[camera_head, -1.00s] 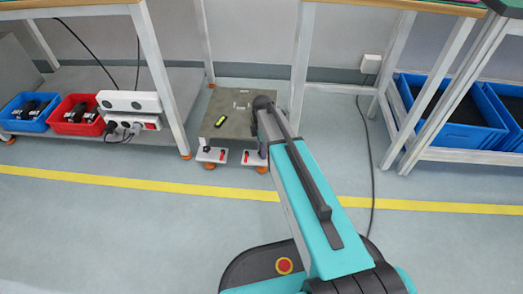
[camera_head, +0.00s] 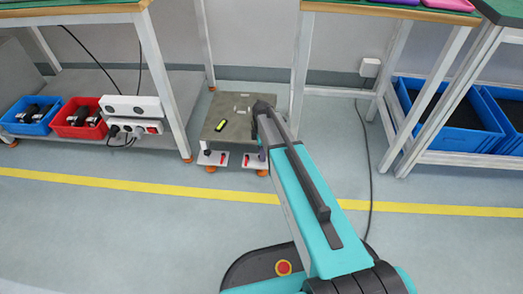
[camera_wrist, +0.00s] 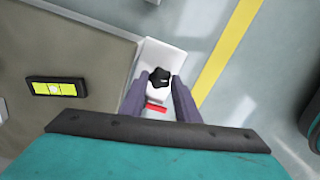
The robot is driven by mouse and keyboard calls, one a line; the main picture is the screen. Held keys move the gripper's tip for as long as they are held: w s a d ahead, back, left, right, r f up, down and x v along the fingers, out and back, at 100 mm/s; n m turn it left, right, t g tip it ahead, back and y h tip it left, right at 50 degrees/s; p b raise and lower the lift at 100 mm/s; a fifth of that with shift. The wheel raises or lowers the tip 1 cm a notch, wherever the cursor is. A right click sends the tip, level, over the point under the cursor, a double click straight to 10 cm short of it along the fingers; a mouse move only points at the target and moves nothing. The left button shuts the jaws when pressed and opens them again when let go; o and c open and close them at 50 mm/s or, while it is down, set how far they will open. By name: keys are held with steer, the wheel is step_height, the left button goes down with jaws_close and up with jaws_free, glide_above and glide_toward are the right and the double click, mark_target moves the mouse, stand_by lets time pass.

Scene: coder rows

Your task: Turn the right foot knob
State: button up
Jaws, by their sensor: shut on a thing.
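The right foot knob (camera_wrist: 159,76) is a black lobed knob on a white foot plate (camera_wrist: 165,55) in the wrist view. My gripper (camera_wrist: 159,84) has its two purple-grey fingers on either side of the knob, shut on it. A red piece (camera_wrist: 157,108) lies on the plate just behind the knob. In the head view, my gripper's end is mostly hidden behind my arm at the right side of the low grey-topped stand (camera_head: 235,105). The left foot knob (camera_head: 208,152) stands on the stand's left foot plate.
A yellow-green spirit level (camera_head: 221,125) lies on the stand top and shows in the wrist view (camera_wrist: 56,89). Table legs (camera_head: 300,70) rise close to the right of the stand. Blue (camera_head: 30,125) and red (camera_head: 80,128) bins sit on the left shelf. The floor in front is clear.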

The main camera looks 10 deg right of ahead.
steer(key=shift+w+r+m+p, duration=0.1)
steer(key=shift+r+m+p, duration=0.1)
steer(key=shift+m+p, duration=1.7)
steer(key=shift+p, duration=0.8)
steer(key=shift+f+p, duration=0.1)
steer(key=shift+p, duration=0.25)
steer(key=shift+f, duration=0.1)
steer(key=o, duration=0.8)
steer(key=shift+c, duration=0.2)
step_height(320, 180, up, 14)
steer(key=p, duration=0.4)
steer(key=shift+p, duration=0.4)
